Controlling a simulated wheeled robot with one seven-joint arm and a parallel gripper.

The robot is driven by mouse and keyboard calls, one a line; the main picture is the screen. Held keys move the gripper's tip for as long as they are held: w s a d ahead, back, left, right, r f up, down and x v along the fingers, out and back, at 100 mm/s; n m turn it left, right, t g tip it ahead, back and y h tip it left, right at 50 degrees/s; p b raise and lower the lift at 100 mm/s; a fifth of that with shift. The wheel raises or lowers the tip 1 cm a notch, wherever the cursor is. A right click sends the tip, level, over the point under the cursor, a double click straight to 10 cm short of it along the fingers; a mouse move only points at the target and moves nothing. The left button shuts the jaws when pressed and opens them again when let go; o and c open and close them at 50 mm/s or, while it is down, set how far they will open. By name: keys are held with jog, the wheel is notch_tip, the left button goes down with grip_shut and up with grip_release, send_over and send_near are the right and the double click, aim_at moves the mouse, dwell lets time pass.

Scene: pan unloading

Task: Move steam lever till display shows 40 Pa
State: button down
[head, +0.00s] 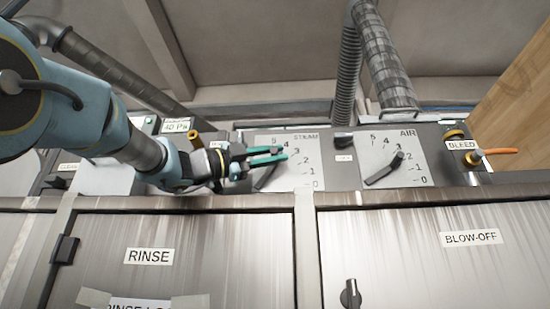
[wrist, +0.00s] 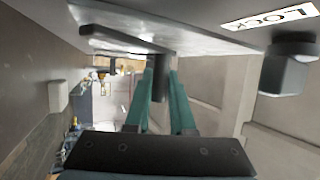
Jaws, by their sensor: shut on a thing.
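The steam lever (head: 265,178) is a dark bar on the white STEAM scale plate (head: 309,160), its visible end pointing down-left. My gripper (head: 284,153) is at the lever's upper part, its teal fingers covering some of it and the dial. In the wrist view, the lever's grey bar (wrist: 125,40) runs across the top. Its dark grip is between the two fingers of my gripper (wrist: 162,72), which is shut on it. The small display (head: 177,125) on the panel, left of the gripper, appears to read 40 Pa; the digits are small.
The AIR lever (head: 383,170) stands on its own plate to the right. A BLEED valve with an orange handle (head: 500,151) is at the far right. A brass-coloured fitting (head: 195,139) rises close beside my wrist. Below are the RINSE (head: 149,256) and BLOW-OFF (head: 471,238) labels.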

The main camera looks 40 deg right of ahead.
jog(key=c, duration=0.8)
grip_release()
jog(key=shift+o, duration=0.2)
jog(key=b+v, duration=0.2)
jog(key=v, duration=0.4)
jog(key=shift+w+a+f, duration=0.15)
jog(key=shift+a+f, duration=0.05)
jog(key=shift+w+a+f+b, duration=0.1)
jog(key=shift+a+b, duration=0.2)
jog(key=shift+a, duration=0.25)
